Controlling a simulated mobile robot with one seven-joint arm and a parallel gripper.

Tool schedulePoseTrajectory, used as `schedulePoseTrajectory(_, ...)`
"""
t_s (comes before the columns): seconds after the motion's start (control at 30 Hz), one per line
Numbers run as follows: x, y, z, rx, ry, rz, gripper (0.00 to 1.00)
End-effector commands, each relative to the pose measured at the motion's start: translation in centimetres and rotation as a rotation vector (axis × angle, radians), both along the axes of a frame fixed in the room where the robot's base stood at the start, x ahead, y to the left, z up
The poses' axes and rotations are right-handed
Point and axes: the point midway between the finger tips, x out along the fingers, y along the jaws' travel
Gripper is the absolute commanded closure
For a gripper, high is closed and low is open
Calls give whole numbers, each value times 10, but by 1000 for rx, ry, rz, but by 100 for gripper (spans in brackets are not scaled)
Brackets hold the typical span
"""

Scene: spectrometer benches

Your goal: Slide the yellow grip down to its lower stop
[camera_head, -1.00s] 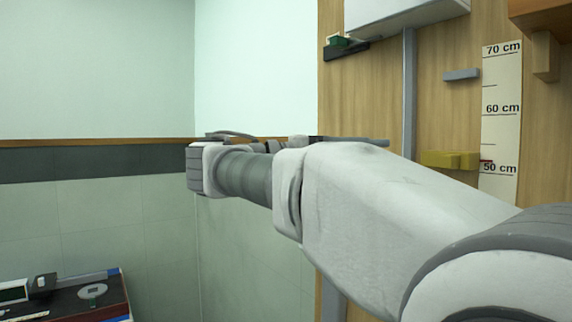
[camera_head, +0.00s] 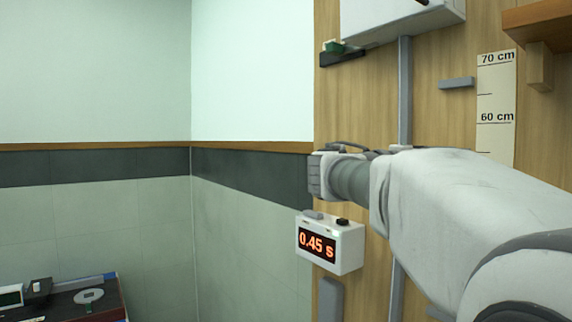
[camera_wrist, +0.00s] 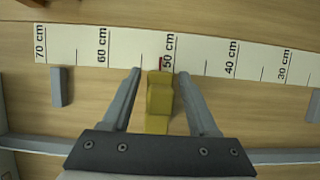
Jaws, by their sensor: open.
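The yellow grip (camera_wrist: 158,100) shows in the wrist view, with its red pointer close to the 50 cm mark of the white scale (camera_wrist: 202,56). My gripper (camera_wrist: 160,72) is open, with one finger on each side of the grip. A gap shows beside each finger. A grey block, the lower stop (camera_wrist: 314,105), is at the right edge of the wrist view, just beyond 30 cm. Another grey block, the upper stop (camera_wrist: 60,86), sits near 67 cm and also shows in the head view (camera_head: 457,83). In the head view my arm hides the grip.
A grey vertical rail (camera_head: 404,90) runs down the wooden panel (camera_head: 360,105). A timer box (camera_head: 330,244) reading 0.45 s is on the left below my wrist. A wooden bracket (camera_head: 538,65) projects at upper right. The panel between grip and lower stop looks clear.

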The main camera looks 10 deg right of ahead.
Motion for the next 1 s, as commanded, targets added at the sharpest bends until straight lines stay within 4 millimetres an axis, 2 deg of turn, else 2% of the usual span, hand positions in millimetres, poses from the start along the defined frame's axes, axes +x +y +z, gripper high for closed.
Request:
schedulePoseTrajectory(0.3,0,-4,0,0,0,-1,40)
schedulePoseTrajectory(0.37,0,-3,0,0,0,-1,49)
schedulePoseTrajectory(0.6,0,-3,0,0,0,0,92)
schedulePoseTrajectory(0.67,0,-3,0,0,0,0,100)
schedulePoseTrajectory(1.0,0,-3,0,1,0,0,100)
